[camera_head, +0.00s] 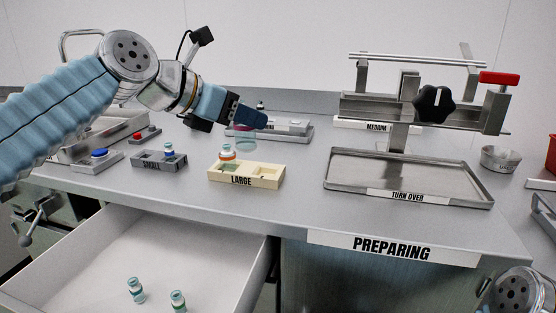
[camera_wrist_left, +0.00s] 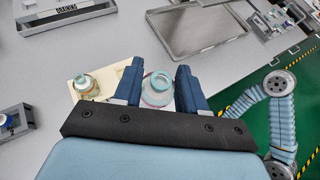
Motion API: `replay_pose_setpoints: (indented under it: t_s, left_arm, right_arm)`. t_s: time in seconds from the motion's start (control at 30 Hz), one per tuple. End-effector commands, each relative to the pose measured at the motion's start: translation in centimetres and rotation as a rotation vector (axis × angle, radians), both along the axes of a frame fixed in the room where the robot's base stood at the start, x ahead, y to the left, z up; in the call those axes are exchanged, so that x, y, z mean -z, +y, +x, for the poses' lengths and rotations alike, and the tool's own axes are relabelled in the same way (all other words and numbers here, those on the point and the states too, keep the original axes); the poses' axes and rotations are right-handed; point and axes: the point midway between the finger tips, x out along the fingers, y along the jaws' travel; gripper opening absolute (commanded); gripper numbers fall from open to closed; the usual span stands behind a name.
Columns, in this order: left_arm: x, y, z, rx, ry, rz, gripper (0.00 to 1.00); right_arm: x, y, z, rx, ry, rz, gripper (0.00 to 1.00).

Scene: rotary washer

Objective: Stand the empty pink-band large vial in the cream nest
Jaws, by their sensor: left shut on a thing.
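My left gripper (camera_head: 246,118) is shut on the pink-band large vial (camera_head: 245,139), a clear vial that looks empty. It is held just above the right part of the cream nest (camera_head: 262,183), which is labelled LARGE. In the left wrist view the vial (camera_wrist_left: 157,88) shows from above between the two fingers of the gripper (camera_wrist_left: 157,86). The cream nest (camera_wrist_left: 105,74) is partly hidden there behind the left finger. A vial with an orange band (camera_head: 227,153) stands in the nest's left part. My right gripper is out of view.
A grey rack labelled SMALL (camera_head: 148,163) holds a small vial left of the nest. The TURN OVER tray (camera_head: 340,165) stands to the right under a metal clamp stand (camera_head: 400,107). The open drawer (camera_head: 190,250) in front holds two vials. Counter is clear between nest and tray.

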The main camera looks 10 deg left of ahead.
Motion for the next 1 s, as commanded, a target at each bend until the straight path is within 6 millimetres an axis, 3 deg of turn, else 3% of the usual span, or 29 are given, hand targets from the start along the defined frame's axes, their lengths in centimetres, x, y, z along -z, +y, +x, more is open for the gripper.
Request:
replay_pose_setpoints:
  t_s: [0.2, 0.4, 0.6, 0.8, 1.0]
  left_arm:
    - [2.9, -0.5, 6.4, 0.001, 0.006, -0.001, 0.12]
    - [6.7, -0.6, 9.2, 0.000, 0.004, 0.000, 0.12]
    - [8.2, -0.7, 10.4, 0.000, 0.002, -0.001, 0.12]
    - [11.2, -0.7, 10.8, 0.001, 0.003, -0.001, 0.12]
    - [11.7, -0.7, 10.8, 0.000, -0.001, 0.001, 0.12]
  right_arm:
    - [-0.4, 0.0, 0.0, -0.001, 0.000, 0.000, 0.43]
    - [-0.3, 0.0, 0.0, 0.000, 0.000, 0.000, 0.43]
    - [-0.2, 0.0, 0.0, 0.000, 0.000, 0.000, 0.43]
    - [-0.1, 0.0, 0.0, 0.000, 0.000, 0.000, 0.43]
    - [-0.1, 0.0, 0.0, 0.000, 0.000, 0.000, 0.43]
